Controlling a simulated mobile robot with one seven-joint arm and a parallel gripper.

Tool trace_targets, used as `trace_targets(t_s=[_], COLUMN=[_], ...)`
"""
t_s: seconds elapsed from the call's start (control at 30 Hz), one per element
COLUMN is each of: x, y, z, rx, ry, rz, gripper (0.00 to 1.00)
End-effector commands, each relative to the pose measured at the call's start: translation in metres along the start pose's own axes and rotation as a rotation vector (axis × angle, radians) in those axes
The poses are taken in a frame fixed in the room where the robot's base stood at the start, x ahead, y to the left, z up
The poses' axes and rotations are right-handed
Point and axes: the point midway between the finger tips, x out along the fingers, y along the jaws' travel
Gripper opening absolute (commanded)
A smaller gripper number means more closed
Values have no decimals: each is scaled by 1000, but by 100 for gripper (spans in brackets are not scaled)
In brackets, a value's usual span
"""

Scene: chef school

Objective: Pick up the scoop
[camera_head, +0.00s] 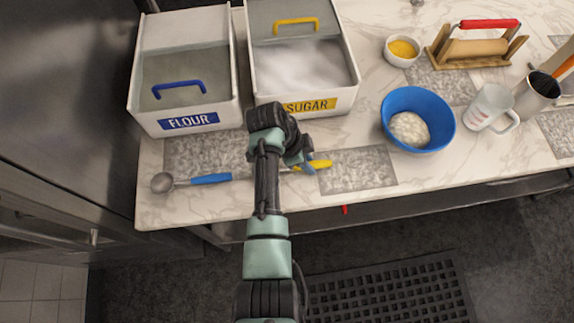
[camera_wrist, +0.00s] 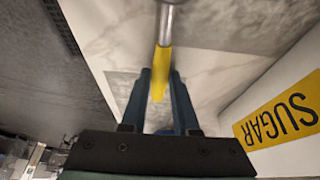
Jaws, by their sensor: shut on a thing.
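A scoop with a yellow handle (camera_head: 320,164) is by the counter front, below the SUGAR bin. My arm hides much of it in the head view. In the wrist view its yellow handle (camera_wrist: 162,62) runs between my fingers, and its metal shaft (camera_wrist: 166,24) leaves the top edge. My gripper (camera_wrist: 160,78) is shut on this handle; it also shows in the head view (camera_head: 306,163). I cannot tell whether the scoop touches the counter. A second scoop with a blue handle (camera_head: 210,179) and a round metal bowl lies on the counter to the left.
Behind my gripper stand the FLOUR bin (camera_head: 137,107) and SUGAR bin (camera_head: 352,91). To the right are a blue bowl (camera_head: 437,138) with dough, a measuring jug (camera_head: 488,106) and a wooden rack (camera_head: 439,55). The grey counter patch (camera_head: 358,172) right of the gripper is clear.

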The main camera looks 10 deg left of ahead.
Motion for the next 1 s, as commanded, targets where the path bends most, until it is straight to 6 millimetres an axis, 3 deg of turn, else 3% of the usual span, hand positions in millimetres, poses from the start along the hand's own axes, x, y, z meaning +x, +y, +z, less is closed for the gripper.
trace_targets(t_s=[0.27,0.73,1.0], x=[-5,-78,-93], y=[-1,-1,0], z=[-2,-32,-38], rx=[1,3,0], ry=[1,1,0], rz=[-3,-4,0], gripper=[0,0,0])
